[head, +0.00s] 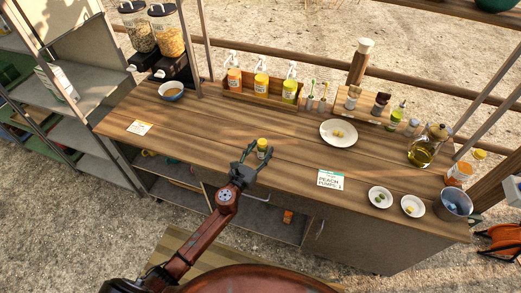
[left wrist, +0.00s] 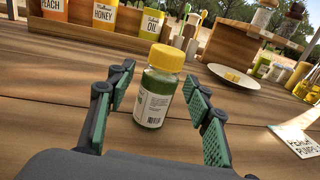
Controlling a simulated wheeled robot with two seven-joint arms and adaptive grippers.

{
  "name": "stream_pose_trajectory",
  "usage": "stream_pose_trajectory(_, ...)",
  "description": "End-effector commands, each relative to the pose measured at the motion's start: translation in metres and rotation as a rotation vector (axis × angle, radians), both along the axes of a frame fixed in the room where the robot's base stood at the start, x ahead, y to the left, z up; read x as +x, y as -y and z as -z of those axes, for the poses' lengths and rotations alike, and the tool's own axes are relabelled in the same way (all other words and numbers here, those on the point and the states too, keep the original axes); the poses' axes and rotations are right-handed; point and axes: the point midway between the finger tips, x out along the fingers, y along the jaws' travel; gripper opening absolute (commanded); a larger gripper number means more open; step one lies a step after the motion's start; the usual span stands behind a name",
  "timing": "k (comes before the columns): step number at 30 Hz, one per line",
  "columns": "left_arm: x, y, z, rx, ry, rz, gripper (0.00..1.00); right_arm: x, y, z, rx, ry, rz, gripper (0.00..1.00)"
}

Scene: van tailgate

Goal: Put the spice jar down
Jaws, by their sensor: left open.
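The spice jar (left wrist: 156,88) is a small clear jar with a yellow lid, green contents and a barcode label. It stands upright on the wooden counter (head: 215,128), and its yellow top shows in the head view (head: 262,143). My left gripper (head: 254,152) is open around the jar. In the left wrist view the green-padded fingers of the left gripper (left wrist: 161,108) are spread to both sides of the jar, with gaps between pads and glass. The jar's base appears to rest on the counter. My right gripper is not in view.
A rack of pump bottles (head: 261,86) stands behind the jar. A white plate (head: 338,133) with yellow pieces lies to the right, and a peach pumps card (head: 330,180) lies near the front edge. The counter left of the jar is mostly clear, with a bowl (head: 171,91) farther back.

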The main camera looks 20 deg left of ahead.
Motion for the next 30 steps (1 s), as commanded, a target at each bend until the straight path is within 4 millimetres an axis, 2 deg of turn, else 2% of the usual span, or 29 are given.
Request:
stream_pose_trajectory(2, -0.003, -0.001, -0.003, 0.000, 0.000, 0.000, 0.47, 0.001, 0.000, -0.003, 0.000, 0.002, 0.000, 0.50)
stream_pose_trajectory(5, -0.017, -0.004, -0.001, 0.000, -0.002, -0.001, 0.47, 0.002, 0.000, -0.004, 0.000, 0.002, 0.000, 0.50)
stream_pose_trajectory(12, -0.068, -0.014, -0.001, 0.000, -0.002, -0.001, 0.47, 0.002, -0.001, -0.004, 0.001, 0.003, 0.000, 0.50)
stream_pose_trajectory(18, -0.102, -0.020, -0.001, -0.001, -0.001, -0.001, 0.47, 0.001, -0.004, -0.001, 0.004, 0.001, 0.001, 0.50)
stream_pose_trajectory(24, -0.117, -0.023, -0.002, 0.001, 0.000, -0.001, 0.47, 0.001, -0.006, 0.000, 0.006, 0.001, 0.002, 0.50)
stream_pose_trajectory(30, -0.118, -0.023, -0.003, 0.001, 0.001, 0.000, 0.47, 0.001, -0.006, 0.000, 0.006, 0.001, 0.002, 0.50)
